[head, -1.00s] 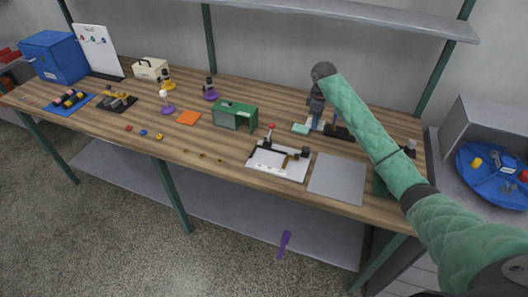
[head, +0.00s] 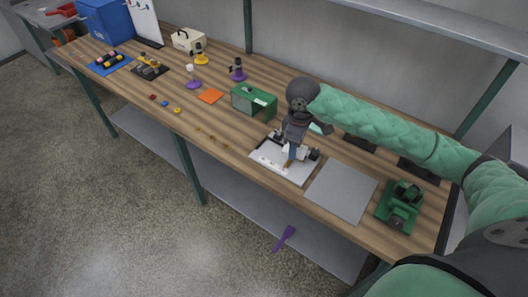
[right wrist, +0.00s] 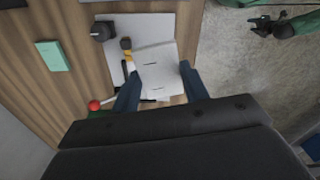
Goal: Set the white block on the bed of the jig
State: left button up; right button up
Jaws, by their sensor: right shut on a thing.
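The jig (head: 268,158) is a white plate with dark fittings on the wooden bench, at the middle of the head view. In the right wrist view its plate (right wrist: 122,28) shows with a black knob, a dark post with a yellow part, and a red-balled lever (right wrist: 94,105). My right gripper (head: 291,154) points down over the jig. In the right wrist view it (right wrist: 160,90) is shut on the white block (right wrist: 158,72), which has thin dark slots. The block overlaps the plate; whether it touches the bed I cannot tell.
A grey flat plate (head: 342,192) lies right of the jig, with a green device (head: 400,205) beyond it. A green open box (head: 254,101) stands behind left. A mint block (right wrist: 52,56) lies close by. An orange square (head: 210,96) and small parts lie left.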

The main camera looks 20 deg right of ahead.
aim_at(266, 154)
jog(key=shift+a+m, duration=0.25)
jog(key=shift+m, duration=0.65)
jog(key=shift+w+m, duration=0.1)
jog(key=shift+m, duration=0.3)
jog(key=w+a+f+p, duration=0.1)
jog(key=w+f, duration=0.1)
jog(key=w, duration=0.1)
jog(key=w+a+f+p, duration=0.2)
jog(key=w, duration=0.1)
jog(key=w+a+f+p, duration=0.1)
jog(key=w+a+f, duration=0.1)
jog(key=w, duration=0.1)
jog(key=shift+w+a+f, duration=0.1)
jog(key=shift+w, duration=0.05)
jog(key=shift+w+a+f+p, duration=0.25)
jog(key=shift+w+f+p, duration=0.05)
jog(key=shift+w+f, duration=0.1)
notch_tip(266, 154, down, 3)
jog(key=shift+s+f+p, duration=0.1)
jog(key=shift+f+p, duration=0.05)
jog(key=shift+p, duration=0.85)
pick_arm(q)
jog(key=s+a+f, duration=0.4)
jog(key=s+f, duration=0.3)
jog(key=s, duration=0.3)
jog(key=shift+s+a, duration=0.15)
jog(key=shift+s, duration=0.1)
pick_arm(e)
jog(key=shift+f, duration=0.4)
jog(key=shift+f, duration=0.1)
